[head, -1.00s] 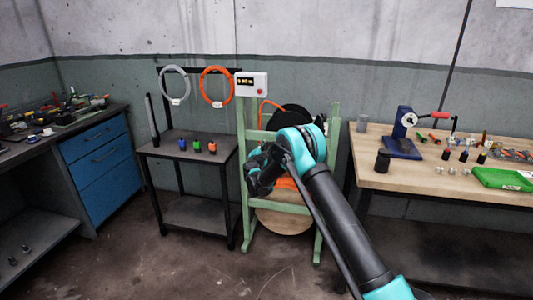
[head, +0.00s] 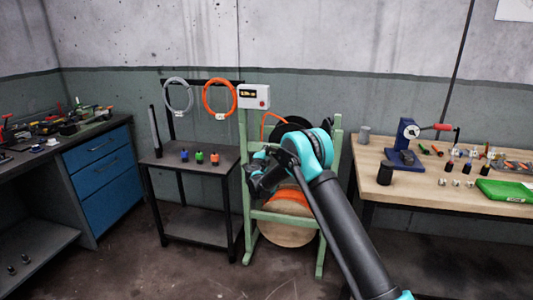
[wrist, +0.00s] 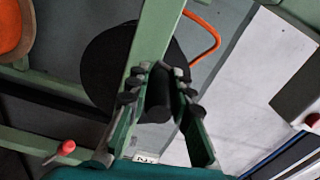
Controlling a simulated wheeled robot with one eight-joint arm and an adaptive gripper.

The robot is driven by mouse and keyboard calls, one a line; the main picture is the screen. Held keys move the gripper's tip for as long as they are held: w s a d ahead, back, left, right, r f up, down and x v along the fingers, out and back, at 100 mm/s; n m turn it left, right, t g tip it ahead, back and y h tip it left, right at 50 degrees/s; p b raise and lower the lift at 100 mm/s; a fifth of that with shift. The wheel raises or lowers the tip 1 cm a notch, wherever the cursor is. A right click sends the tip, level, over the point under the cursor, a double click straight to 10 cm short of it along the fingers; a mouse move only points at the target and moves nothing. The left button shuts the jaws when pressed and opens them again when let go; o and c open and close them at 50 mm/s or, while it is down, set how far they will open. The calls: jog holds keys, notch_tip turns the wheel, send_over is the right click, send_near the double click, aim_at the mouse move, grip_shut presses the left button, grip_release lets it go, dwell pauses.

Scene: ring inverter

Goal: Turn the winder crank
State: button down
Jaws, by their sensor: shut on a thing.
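The winder is a green frame (head: 337,190) with a black reel disc (head: 290,124) at the top and an orange cable spool (head: 285,202) below. In the wrist view, a dark cylindrical piece, seemingly the crank handle (wrist: 158,100), lies between my fingers. My gripper (wrist: 160,80) is shut on it, with one finger on each side. In the head view my gripper (head: 258,178) is in front of the green frame; my wrist hides the crank and part of the reel. A white box (head: 254,96) with a lit display and red button sits on the frame's top left.
A wooden bench (head: 410,184) with a blue press (head: 404,150) is close on the right. Bare floor lies in front.

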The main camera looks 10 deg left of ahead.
jog(key=shift+w+d, duration=0.1)
jog(key=shift+d, duration=0.15)
jog(key=c, duration=1.3)
grip_release()
jog(key=shift+f, duration=0.1)
jog(key=shift+s+a, duration=0.15)
jog(key=shift+s, duration=0.35)
jog(key=s, duration=1.1)
jog(key=shift+a, duration=0.1)
